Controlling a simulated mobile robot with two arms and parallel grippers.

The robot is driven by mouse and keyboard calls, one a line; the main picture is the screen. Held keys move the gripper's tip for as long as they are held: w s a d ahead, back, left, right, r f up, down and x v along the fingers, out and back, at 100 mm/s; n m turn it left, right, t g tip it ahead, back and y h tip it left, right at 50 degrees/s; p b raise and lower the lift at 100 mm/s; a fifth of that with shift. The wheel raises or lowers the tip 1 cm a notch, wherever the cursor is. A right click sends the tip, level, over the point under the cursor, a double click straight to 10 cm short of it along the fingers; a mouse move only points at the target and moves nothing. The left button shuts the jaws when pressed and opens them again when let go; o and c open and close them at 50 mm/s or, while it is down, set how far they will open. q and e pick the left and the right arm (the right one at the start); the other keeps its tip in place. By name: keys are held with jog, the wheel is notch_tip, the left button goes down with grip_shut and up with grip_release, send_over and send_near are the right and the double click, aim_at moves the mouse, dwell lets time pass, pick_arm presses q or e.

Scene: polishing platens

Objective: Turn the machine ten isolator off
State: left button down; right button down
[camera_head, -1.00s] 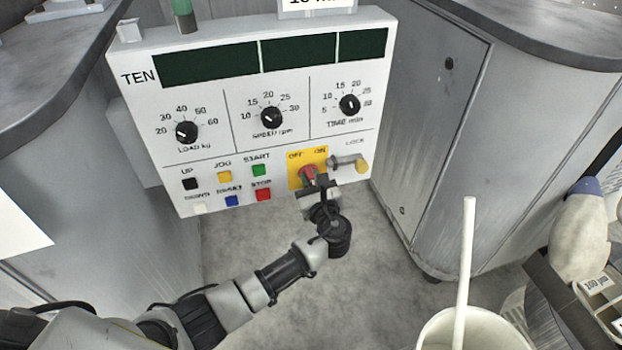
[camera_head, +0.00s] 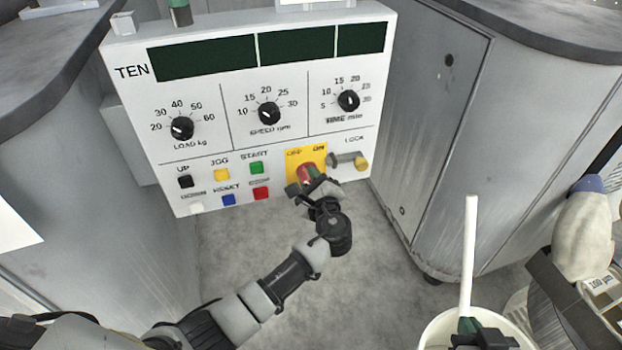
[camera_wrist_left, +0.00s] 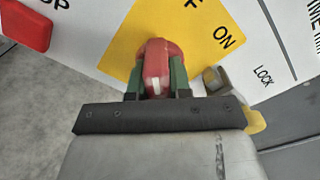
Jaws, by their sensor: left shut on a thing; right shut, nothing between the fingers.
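The machine panel marked TEN (camera_head: 222,141) faces me. Its red isolator knob (camera_head: 306,174) sits on a yellow plate (camera_head: 293,164) marked OFF and ON at the lower right. My left gripper (camera_head: 312,186) is shut on the knob, its fingers partly hiding it. In the left wrist view the red knob (camera_wrist_left: 156,62) stands between the green finger pads (camera_wrist_left: 156,82), with a white mark on its handle. The yellow plate (camera_wrist_left: 120,45) looks tilted there, so the gripper is rolled against the panel. My right gripper (camera_head: 470,328) is shut and empty, over the white bucket at the bottom edge.
A lock hasp with a yellow end (camera_head: 360,163) is close right of the knob. Coloured buttons, including a red one (camera_head: 260,193), lie to its left. The white bucket (camera_head: 436,335) holds an upright white rod (camera_head: 469,250). Grey cabinets flank the panel.

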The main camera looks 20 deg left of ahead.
jog(key=shift+w, duration=0.1)
dwell(0.3)
pick_arm(q)
jog(key=c, duration=1)
grip_release()
jog(key=shift+c, duration=0.2)
jog(key=shift+s+d, duration=0.25)
jog(key=shift+s, duration=0.1)
jog(key=p+v, duration=0.2)
jog(key=v, duration=0.8)
pick_arm(e)
jog(key=s+d+f+g+h, duration=0.1)
jog(key=s+d+f+g, duration=0.1)
jog(key=s+g, duration=0.3)
jog(key=shift+s+d+f, duration=0.15)
jog(key=shift+s+f, duration=0.45)
jog(key=shift+f, duration=0.2)
